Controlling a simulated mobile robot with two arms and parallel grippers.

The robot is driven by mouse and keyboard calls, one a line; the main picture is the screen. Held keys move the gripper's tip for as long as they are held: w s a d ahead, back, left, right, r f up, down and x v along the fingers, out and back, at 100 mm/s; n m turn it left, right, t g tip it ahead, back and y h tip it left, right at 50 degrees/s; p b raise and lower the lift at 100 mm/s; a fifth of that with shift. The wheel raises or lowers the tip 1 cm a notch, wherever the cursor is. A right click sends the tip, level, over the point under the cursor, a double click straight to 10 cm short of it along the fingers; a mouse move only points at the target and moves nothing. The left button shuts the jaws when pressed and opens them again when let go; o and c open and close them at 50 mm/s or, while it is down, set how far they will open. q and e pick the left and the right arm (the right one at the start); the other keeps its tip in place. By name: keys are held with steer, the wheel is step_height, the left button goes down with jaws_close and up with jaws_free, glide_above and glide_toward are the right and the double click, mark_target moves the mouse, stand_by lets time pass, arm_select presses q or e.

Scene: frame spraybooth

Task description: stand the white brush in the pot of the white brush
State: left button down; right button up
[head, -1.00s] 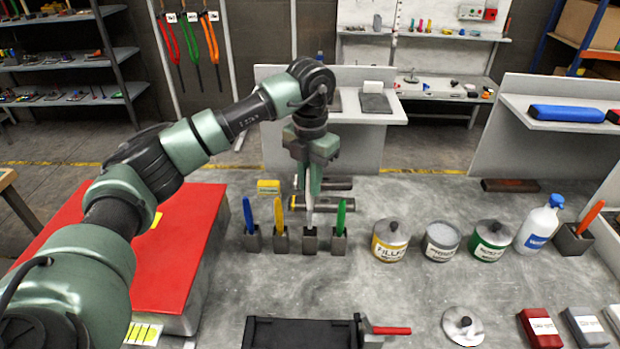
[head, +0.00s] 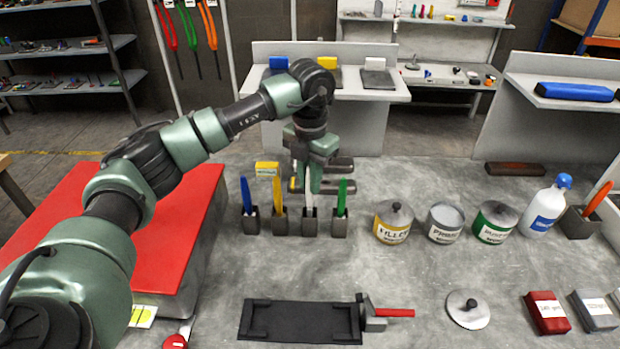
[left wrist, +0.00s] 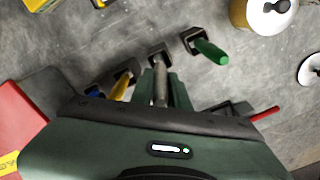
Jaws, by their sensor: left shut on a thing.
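My left gripper (head: 310,188) is shut on the white brush (head: 308,202), which hangs upright from it. The brush's lower end is at the mouth of a dark grey square pot (head: 309,226); I cannot tell how deep it sits. In the left wrist view the white brush (left wrist: 161,90) runs between the fingers (left wrist: 160,95) toward the same pot (left wrist: 159,54). Pots beside it hold a blue brush (head: 246,196), a yellow brush (head: 277,196) and a green brush (head: 342,197). My right gripper is not in view.
Several labelled tins, such as the filler tin (head: 394,224), stand to the right, with a white bottle (head: 546,210) and an orange brush (head: 599,197) in a pot. A black tray (head: 300,320) lies in front. The bench between is clear.

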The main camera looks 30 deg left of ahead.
arm_select(q)
steer(key=shift+f+b, duration=0.65)
steer(key=shift+f, duration=0.35)
stand_by(0.3)
steer(key=c, duration=1.3)
jaws_free()
steer(key=shift+r, duration=0.6)
step_height(320, 180, up, 7)
steer(key=shift+f+b, duration=0.15)
steer(key=shift+b, duration=0.8)
